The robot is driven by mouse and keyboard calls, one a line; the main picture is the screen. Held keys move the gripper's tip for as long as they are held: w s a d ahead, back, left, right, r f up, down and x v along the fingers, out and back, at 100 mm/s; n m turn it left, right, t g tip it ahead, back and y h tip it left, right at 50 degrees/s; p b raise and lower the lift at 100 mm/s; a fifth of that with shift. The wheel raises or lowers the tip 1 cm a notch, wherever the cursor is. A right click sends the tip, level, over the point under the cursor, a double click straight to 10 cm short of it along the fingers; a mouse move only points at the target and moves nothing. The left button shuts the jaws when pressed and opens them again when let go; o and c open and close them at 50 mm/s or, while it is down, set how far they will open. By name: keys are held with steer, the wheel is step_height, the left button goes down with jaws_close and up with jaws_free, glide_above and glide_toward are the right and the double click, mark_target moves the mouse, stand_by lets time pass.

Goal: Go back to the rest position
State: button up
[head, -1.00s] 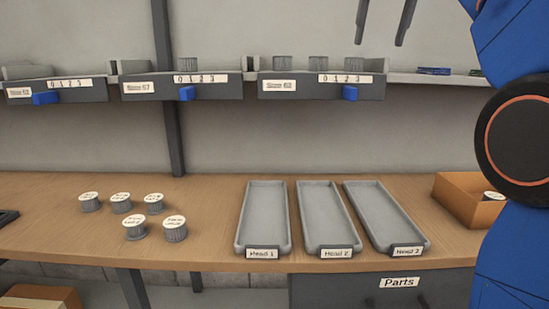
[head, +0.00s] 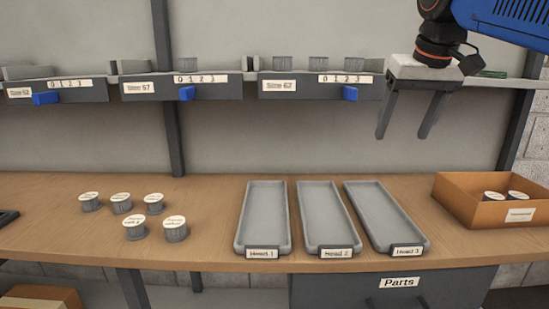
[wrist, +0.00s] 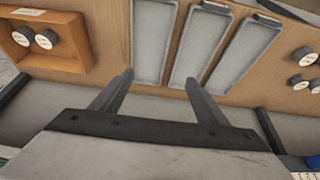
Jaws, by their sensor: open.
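My gripper (head: 404,136) hangs at the upper right in the head view, in front of the right end of the shelf and above the bench. Its two dark fingers point down and stand wide apart with nothing between them. The wrist view also shows the open fingers (wrist: 164,90), with bare wall and bench edge between them and the trays beyond. No rest position is marked in either view.
Three empty grey trays, Head 1 (head: 240,220), Head 2 (head: 310,220) and Head 3 (head: 372,220), lie on the bench (head: 60,225). Several capped grey parts (head: 134,229) stand left. An orange box (head: 470,209) holds two parts. Shelf bins (head: 215,91) line the wall.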

steer(key=s+f, duration=0.6)
steer(key=f, duration=0.5)
steer(key=s+d+f, duration=0.1)
steer(key=s+f, duration=0.5)
steer(key=f, duration=0.5)
steer(key=s+f, duration=0.6)
steer(key=f, duration=0.6)
steer(key=shift+s+d, duration=0.3)
steer(key=shift+s, duration=0.1)
steer(key=shift+f, duration=0.1)
steer(key=shift+c, duration=0.6)
